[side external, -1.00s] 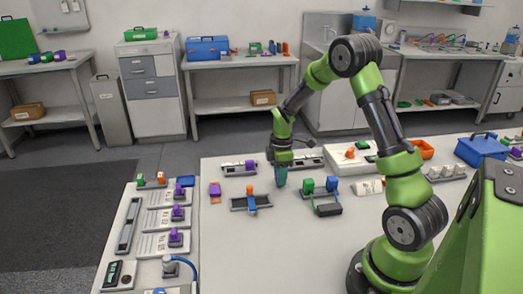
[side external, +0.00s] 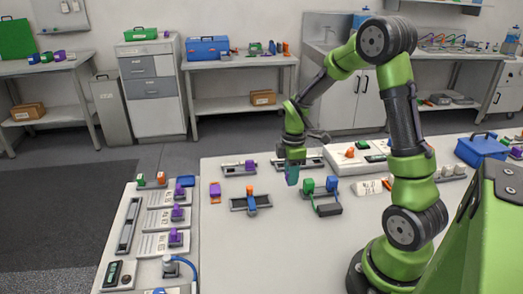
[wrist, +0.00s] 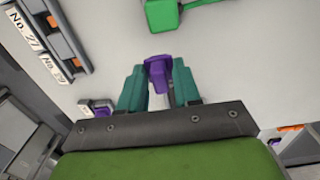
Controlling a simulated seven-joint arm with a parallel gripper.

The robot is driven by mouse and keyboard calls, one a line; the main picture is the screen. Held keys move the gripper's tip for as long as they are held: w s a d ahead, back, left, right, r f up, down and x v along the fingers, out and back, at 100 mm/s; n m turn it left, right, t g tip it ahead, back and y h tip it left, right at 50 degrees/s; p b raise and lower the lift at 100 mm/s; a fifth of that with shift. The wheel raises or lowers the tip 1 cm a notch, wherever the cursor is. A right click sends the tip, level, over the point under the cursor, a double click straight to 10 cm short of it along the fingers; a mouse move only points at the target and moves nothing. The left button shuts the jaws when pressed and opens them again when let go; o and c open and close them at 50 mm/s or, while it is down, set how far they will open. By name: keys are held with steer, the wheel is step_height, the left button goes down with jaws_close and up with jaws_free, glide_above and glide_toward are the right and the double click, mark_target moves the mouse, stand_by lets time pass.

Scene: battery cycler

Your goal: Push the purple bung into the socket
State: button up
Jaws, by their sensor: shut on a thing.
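My gripper (side external: 292,176) is above the white table, to the left of the green and blue plugs. In the wrist view its teal fingertips (wrist: 158,82) are shut on the purple bung (wrist: 158,70). The bung is hidden or too small to make out in the side view. I cannot tell which socket is meant. A grey rail with a purple plug (side external: 250,165) lies to the left of my gripper. Another rail (side external: 312,160) lies just behind it, partly covered by my wrist.
A green plug (side external: 308,186) and a blue plug (side external: 332,184) stand close on the right. A white unit (side external: 350,163) stands behind right. The table's front middle is clear.

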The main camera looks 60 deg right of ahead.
steer(key=s+a, duration=0.1)
steer(key=s, duration=0.2)
steer(key=s+a, duration=0.1)
steer(key=s, duration=0.2)
steer(key=s+a+r, duration=0.1)
steer(key=s+a, duration=0.1)
steer(key=shift+s+a, duration=0.1)
steer(key=shift+s, duration=0.3)
steer(key=w+d+r, duration=0.2)
steer(key=w, duration=2.9)
steer(key=shift+s+f, duration=0.15)
steer(key=shift+f, duration=1.5)
steer(key=shift+s+f, duration=0.15)
steer(key=shift+f, duration=1.45)
steer(key=shift+f, duration=0.5)
steer(key=o, duration=1.1)
